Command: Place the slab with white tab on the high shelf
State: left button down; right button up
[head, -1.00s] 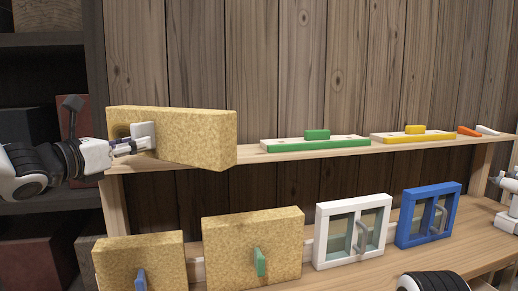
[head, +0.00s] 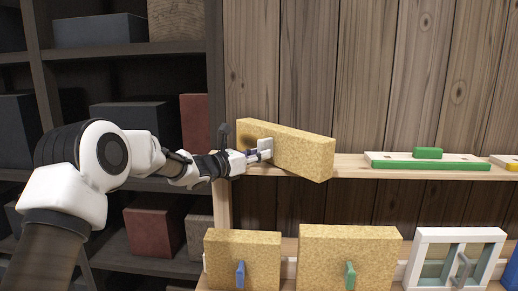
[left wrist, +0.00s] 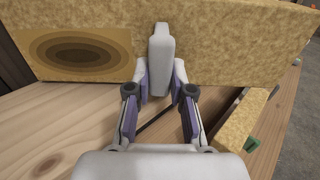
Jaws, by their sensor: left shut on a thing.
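The slab with white tab is a speckled yellow-tan block (head: 305,154) at the left end of the high shelf (head: 465,172). It is angled, and its right end hangs past the shelf's front edge. Whether it touches the shelf is unclear. My left gripper (head: 264,150) is shut on the white tab (left wrist: 161,50). In the left wrist view, my left gripper's fingers (left wrist: 160,88) stand on either side of the tab. The slab's face (left wrist: 235,45) with a dark ringed oval fills the top, above the wooden surface. My right gripper is not in view.
A green-and-white board (head: 400,164) lies on the high shelf, with clear shelf left of it. Below stand a slab with a blue tab (head: 262,262), one with a green tab (head: 320,250) and a white framed panel (head: 425,240). A dark rack (head: 225,60) stands left.

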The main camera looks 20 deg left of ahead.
pick_arm(q)
jog(key=shift+w+f, duration=0.1)
jog(key=shift+f, duration=0.1)
jog(key=shift+f+b, duration=0.1)
jog(key=shift+b, duration=0.2)
jog(key=c, duration=1)
grip_release()
jog(key=shift+c, duration=0.2)
jog(key=shift+r+p, duration=0.25)
jog(key=shift+p, duration=0.05)
jog(key=b+v, duration=0.4)
jog(key=v, duration=0.8)
jog(key=shift+f+b, duration=0.2)
jog(key=shift+b, duration=0.15)
